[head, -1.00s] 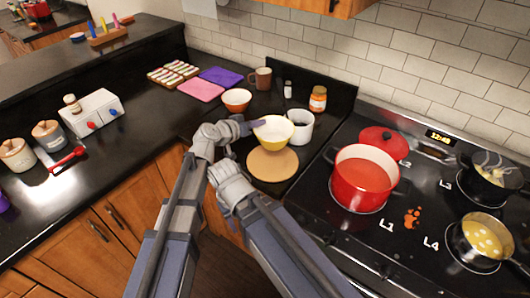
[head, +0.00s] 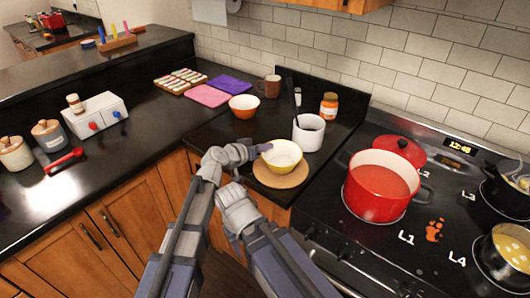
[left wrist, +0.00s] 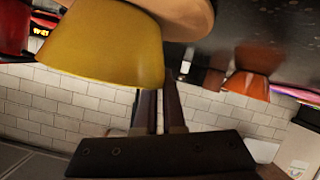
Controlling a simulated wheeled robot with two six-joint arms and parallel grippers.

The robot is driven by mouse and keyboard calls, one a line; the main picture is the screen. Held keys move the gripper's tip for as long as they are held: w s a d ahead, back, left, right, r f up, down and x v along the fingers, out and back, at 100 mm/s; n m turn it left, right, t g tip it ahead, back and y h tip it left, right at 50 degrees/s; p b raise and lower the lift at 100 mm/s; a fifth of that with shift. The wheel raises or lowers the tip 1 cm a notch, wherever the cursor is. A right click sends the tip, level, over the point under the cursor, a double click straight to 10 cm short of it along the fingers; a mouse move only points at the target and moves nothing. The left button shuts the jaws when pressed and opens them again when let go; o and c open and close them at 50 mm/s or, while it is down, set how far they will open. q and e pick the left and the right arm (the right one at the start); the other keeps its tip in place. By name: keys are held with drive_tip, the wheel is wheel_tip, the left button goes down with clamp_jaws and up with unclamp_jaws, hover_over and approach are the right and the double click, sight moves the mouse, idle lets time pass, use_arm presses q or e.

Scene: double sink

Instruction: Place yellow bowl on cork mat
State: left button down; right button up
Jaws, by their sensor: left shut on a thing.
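The yellow bowl (head: 285,169), white inside, is upright over the round cork mat (head: 280,182) in the head view. My left gripper (head: 262,148) is shut on the bowl's left rim. The left wrist view shows the bowl's yellow outer side (left wrist: 105,45) at the fingers (left wrist: 147,100), with the edge of the mat (left wrist: 185,12) beyond it. I cannot tell whether the bowl's base touches the mat or hangs just above it. My right arm shows at the bottom middle of the head view, but its gripper's fingers do not show.
A white canister (head: 308,134) with a dark utensil stands close behind the bowl. An orange bowl (head: 244,107), a brown mug (head: 270,86) and a jar (head: 328,106) are further back. A red pot (head: 378,187) sits on the stove to the right.

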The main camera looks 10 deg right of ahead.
use_arm(q)
drive_tip(key=shift+r, duration=0.1)
drive_tip(key=c, duration=1.5)
unclamp_jaws()
drive_tip(key=o, duration=0.5)
drive_tip(key=shift+r, duration=0.15)
drive_tip(key=p+v, duration=0.4)
drive_tip(key=v, duration=0.8)
